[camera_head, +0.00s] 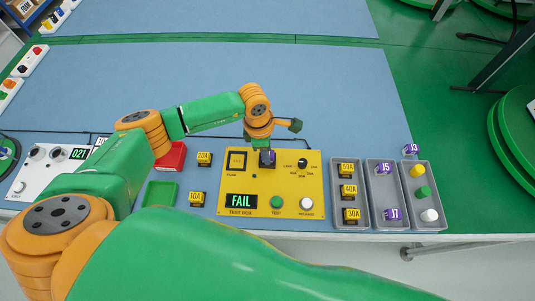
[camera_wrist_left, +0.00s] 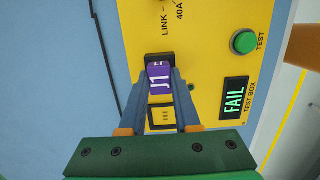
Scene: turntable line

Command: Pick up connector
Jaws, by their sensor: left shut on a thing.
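My left gripper (camera_head: 266,147) is over the yellow test box (camera_head: 284,185), with its fingers pointing down at it. In the left wrist view my left gripper (camera_wrist_left: 160,74) is shut on a purple connector marked J1 (camera_wrist_left: 159,82). The connector's far end is at a dark socket (camera_wrist_left: 160,57) on the box face; I cannot tell how deep it sits. In the head view the connector (camera_head: 270,157) is mostly hidden by the fingers. Other purple connectors J5 (camera_head: 383,169), J7 (camera_head: 393,214) and J3 (camera_head: 411,150) are at the right. My right gripper is out of view.
The box display (camera_head: 241,201) reads FAIL, with a green TEST button (camera_head: 277,202) beside it. Grey bins (camera_head: 351,223) stand right of the box. Yellow-black fuses (camera_head: 197,198) lie left, near a red tray (camera_head: 171,157) and green tray (camera_head: 161,194). The blue mat behind is clear.

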